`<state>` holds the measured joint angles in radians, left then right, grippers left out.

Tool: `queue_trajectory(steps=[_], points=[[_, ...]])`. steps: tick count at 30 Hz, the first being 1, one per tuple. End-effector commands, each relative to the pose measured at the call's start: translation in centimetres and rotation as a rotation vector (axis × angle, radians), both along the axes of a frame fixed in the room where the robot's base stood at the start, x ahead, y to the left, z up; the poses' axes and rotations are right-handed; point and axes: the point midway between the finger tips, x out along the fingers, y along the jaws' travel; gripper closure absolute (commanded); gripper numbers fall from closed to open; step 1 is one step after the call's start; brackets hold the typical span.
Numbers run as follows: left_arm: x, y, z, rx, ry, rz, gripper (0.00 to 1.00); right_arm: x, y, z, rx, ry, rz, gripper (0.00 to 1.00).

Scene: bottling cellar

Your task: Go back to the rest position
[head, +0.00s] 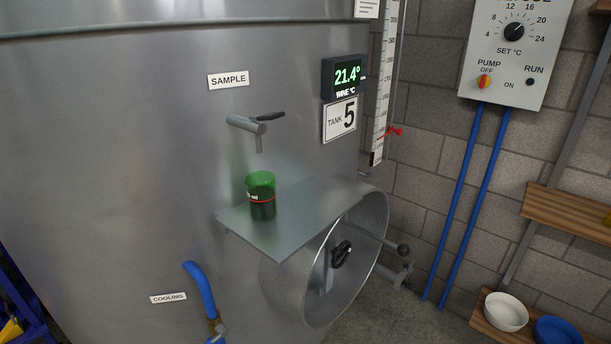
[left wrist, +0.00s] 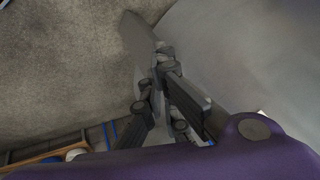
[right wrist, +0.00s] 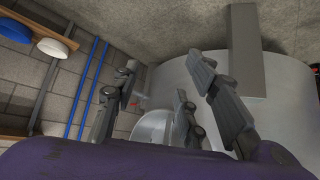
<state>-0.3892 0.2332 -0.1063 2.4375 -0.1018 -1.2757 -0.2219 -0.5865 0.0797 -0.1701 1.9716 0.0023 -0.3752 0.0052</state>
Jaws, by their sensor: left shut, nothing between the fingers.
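In the head view neither gripper shows. My left gripper (left wrist: 156,84) appears in the left wrist view with its fingers close together and nothing between them. My right gripper (right wrist: 163,62) appears in the right wrist view with its fingers wide apart and empty. A green glass jar (head: 262,208) with a red line around it stands upright on the metal shelf (head: 300,232) of the tank. It is below the sample tap (head: 248,125), apart from it. No gripper is seen touching the jar.
The steel tank (head: 130,170) fills the left of the head view, with a round manway (head: 375,235) below the shelf. A control box (head: 512,60) with blue pipes is on the block wall. Wooden shelves at right hold a white bowl (head: 506,312) and a blue bowl (head: 559,331).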

Motion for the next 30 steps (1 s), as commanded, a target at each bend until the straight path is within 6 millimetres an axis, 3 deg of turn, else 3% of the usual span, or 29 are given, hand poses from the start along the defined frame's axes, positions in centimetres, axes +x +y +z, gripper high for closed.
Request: queue_trajectory(steps=[1,6,14,30], points=[[-2.1,-0.3,-0.8,-0.034,0.053,0.049,1.0,0.0,0.0,0.0,-0.001,0.0,0.001,0.6],[-8.3,-1.6,-2.6,-0.124,0.212,0.196,1.0,0.0,-0.2,0.0,-0.005,0.001,0.005,0.6],[-16.1,-3.7,-3.4,-0.218,0.414,0.383,1.0,-0.1,-0.3,0.0,-0.007,0.001,0.007,0.6],[-7.9,-5.8,-9.9,-0.335,0.005,0.281,1.0,1.0,0.6,1.6,0.01,-0.018,0.007,0.6]])
